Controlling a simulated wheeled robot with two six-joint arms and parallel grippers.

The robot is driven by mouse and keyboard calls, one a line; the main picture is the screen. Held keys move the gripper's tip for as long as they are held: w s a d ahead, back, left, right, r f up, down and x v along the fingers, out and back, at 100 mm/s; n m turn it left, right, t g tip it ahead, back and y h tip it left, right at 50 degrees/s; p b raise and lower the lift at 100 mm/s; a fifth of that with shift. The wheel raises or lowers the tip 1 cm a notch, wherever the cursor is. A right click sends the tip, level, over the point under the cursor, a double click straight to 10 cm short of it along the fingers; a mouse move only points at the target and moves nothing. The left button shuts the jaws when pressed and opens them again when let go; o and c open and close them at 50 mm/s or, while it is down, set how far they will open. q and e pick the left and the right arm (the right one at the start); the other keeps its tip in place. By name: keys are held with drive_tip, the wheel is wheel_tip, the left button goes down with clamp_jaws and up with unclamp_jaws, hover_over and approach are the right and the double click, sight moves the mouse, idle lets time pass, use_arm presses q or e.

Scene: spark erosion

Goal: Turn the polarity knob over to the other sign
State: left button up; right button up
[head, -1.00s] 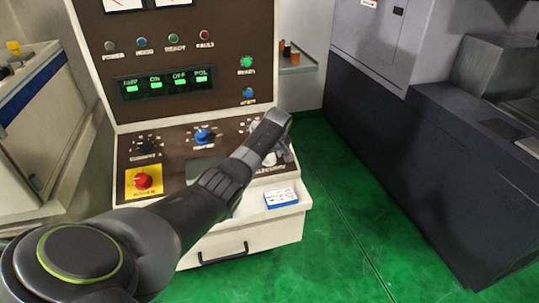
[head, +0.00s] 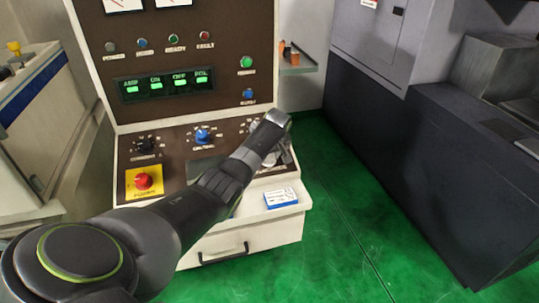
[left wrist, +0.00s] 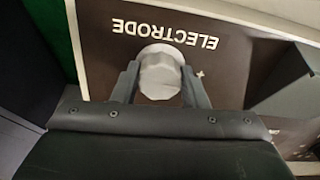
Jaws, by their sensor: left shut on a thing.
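The polarity knob (left wrist: 160,72) is a pale, faceted knob on the brown panel, beside the upside-down word ELECTRODE in the left wrist view. A small plus mark shows just right of it; the other sign is not visible. My left gripper (left wrist: 162,88) is shut on the knob, one finger on each side. In the head view my left arm reaches across the console to the panel's right end, and its hand (head: 274,128) covers most of the knob. My right gripper is not in view.
The console panel also carries a blue knob (head: 203,135), a black knob (head: 146,143) and a red button on a yellow plate (head: 143,181). A blue-and-white box (head: 281,198) lies on the ledge below. Green floor is clear to the right, before a dark cabinet (head: 430,170).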

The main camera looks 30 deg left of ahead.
use_arm(q)
drive_tip(key=m+p, duration=0.2)
drive_tip(key=m, duration=0.2)
drive_tip(key=m+p, duration=0.1)
drive_tip(key=m, duration=0.3)
drive_tip(key=shift+s+m, duration=0.1)
drive_tip(key=shift+m, duration=0.2)
drive_tip(key=m+p, duration=0.1)
drive_tip(key=m, duration=0.3)
drive_tip(key=shift+a+m+h, duration=0.1)
drive_tip(key=shift+m+h, duration=0.2)
drive_tip(key=shift+h, duration=0.1)
drive_tip(key=shift+m, duration=2.1)
drive_tip(key=o, duration=1)
drive_tip(key=shift+c, duration=0.2)
drive_tip(key=shift+r, duration=0.1)
drive_tip(key=b+v, duration=0.3)
drive_tip(key=v, duration=1.4)
drive_tip(key=shift+a, duration=0.1)
